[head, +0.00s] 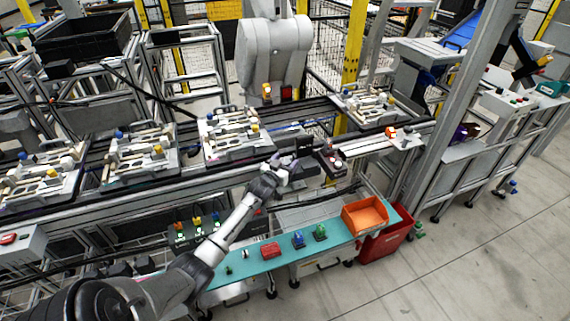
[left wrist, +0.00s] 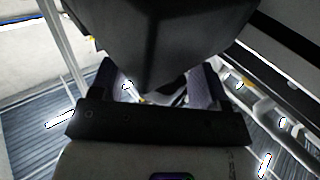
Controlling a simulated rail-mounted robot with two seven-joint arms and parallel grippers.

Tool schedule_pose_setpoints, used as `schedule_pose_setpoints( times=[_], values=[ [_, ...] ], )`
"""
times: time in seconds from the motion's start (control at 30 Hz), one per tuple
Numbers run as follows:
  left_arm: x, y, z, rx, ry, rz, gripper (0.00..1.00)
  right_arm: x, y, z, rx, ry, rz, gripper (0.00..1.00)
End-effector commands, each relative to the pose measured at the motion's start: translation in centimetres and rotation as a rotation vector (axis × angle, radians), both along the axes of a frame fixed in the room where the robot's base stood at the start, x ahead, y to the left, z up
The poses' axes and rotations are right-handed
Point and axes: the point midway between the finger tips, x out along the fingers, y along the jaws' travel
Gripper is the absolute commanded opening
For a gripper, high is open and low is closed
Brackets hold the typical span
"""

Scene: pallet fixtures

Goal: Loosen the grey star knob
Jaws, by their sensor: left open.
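My left arm reaches up from the lower left in the head view. My left gripper (head: 286,163) is open and empty at the front edge of the conveyor, below and right of the middle pallet fixture (head: 235,136). In the left wrist view its two purple-grey fingers (left wrist: 158,95) stand apart on either side of a dark housing that hides much of the middle. The fixture carries light clamps and small blue and yellow knobs. I cannot make out the grey star knob for certain in either view. My right gripper is not in view.
More pallet fixtures (head: 143,157) stand along the conveyor. A dark device (head: 330,162) sits just right of my left gripper. Below, a teal shelf (head: 343,233) holds small coloured parts and an orange bin (head: 365,215). A red bin (head: 386,240) stands beside it. Floor at right is clear.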

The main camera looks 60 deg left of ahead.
Motion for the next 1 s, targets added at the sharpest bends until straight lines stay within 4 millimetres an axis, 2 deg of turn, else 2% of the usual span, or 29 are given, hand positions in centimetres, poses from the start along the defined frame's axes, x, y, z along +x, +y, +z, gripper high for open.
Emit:
schedule_pose_setpoints(
  times=[0.23, 0.73, 1.0],
  values=[
    [0.04, 0.00, 0.01, 0.000, 0.000, 0.000, 0.69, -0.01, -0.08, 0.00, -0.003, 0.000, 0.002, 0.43],
    [0.01, -0.03, -0.02, 0.000, 0.000, 0.000, 0.21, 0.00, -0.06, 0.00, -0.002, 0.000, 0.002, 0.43],
    [0.22, -0.11, 0.29, -0.005, -0.014, 0.067, 0.19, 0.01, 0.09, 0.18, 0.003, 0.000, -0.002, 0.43]
  ],
)
